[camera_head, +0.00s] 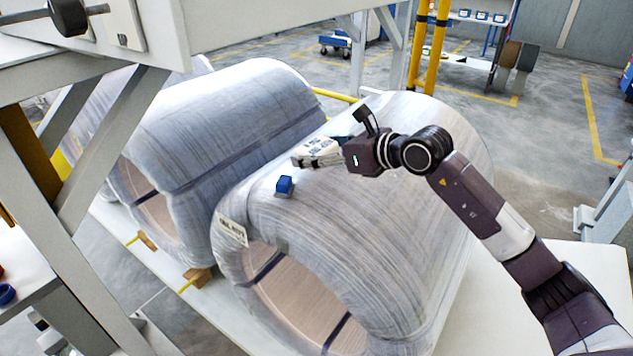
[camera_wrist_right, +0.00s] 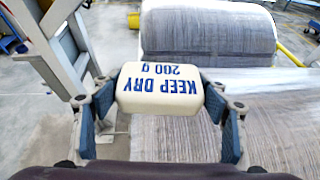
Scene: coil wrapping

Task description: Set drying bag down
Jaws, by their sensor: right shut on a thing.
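The drying bag (camera_wrist_right: 160,89) is a cream pouch with blue "KEEP DRY 200 g" print, upside down in the right wrist view. My right gripper (camera_wrist_right: 160,92) is shut on it, one finger at each side. In the head view the bag (camera_head: 322,151) shows at my right gripper (camera_head: 325,153), over the top of the nearer wrapped coil (camera_head: 390,215). I cannot tell whether the bag touches the coil. My left gripper is not in view.
A second wrapped coil (camera_head: 225,120) lies behind to the left. A white steel frame (camera_head: 100,190) stands at the left. Yellow posts (camera_head: 430,45) stand behind.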

